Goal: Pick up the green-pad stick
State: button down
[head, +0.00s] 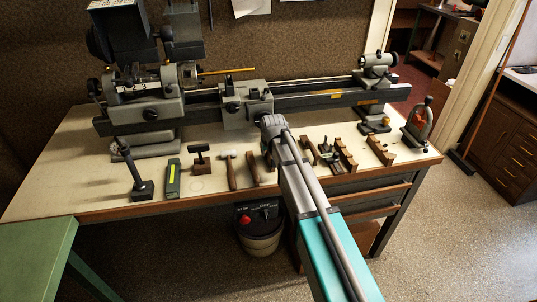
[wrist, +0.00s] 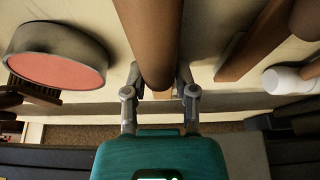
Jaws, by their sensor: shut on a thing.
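My gripper (wrist: 160,80) is shut on a brown, rounded wooden stick (wrist: 148,35) that runs up out of the wrist view between its two fingers. No green pad shows on the visible part of the stick, so I cannot tell which pad it has. In the head view my gripper (head: 268,155) is low over the middle of the bench, and my arm hides most of it and the held stick. I cannot tell whether the stick is off the bench top.
A second brown stick (head: 253,168) and a white-headed mallet (head: 229,168) lie close left of my gripper. A round block with a pink face (wrist: 58,68) is near it in the wrist view. Wooden blocks (head: 345,158) stand to the right; the lathe (head: 245,105) is behind.

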jog(key=shift+r, duration=0.1)
notch_tip(320, 180, up, 3)
jog(key=p, duration=0.2)
jog(key=shift+f+p, duration=0.2)
jog(key=shift+p, duration=0.2)
jog(key=s+r+p, duration=0.1)
jog(key=r+p, duration=0.1)
jog(key=s+d+r+p, duration=0.1)
jog(key=s+r+p, duration=0.3)
jog(key=shift+d+r+p, duration=0.2)
jog(key=shift+r+p, duration=0.15)
jog(key=s+d+r+p, duration=0.2)
jog(key=s+r+p, duration=0.1)
jog(key=s, duration=0.5)
jog(key=shift+s+d+r, duration=0.25)
jog(key=c, duration=1)
grip_release()
grip_shut()
